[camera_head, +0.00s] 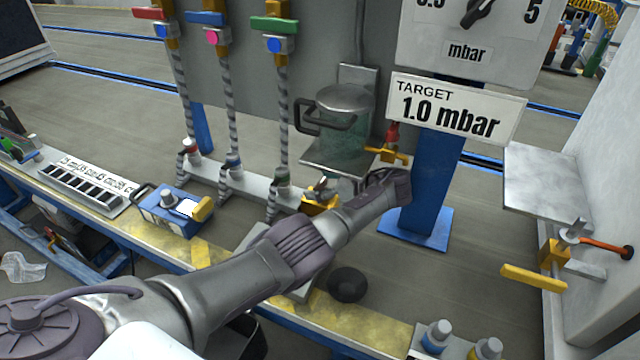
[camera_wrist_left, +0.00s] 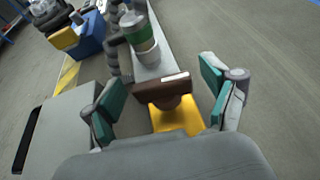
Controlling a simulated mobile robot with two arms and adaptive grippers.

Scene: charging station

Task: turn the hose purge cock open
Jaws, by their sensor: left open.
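The cock at the near end of the grey hose manifold shows in the head view as a yellow body (camera_head: 320,204), partly covered by my left forearm. In the left wrist view, its yellow body (camera_wrist_left: 176,116) has a dark brown bar handle (camera_wrist_left: 162,90) on top, lying crosswise to the manifold. My left gripper (camera_wrist_left: 161,84) is open, with one teal-padded finger on each side of the handle. I cannot tell whether either finger touches it. In the head view, my left fingers are not clear behind the arm. My right gripper is in neither view.
Three braided hoses rise from the manifold (camera_head: 235,187). A blue box with a yellow handle (camera_head: 172,212) stands to the left. A glass vessel (camera_head: 343,135) and a yellow-and-red valve (camera_head: 388,153) stand behind. A dark round knob (camera_head: 347,285) sits in front.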

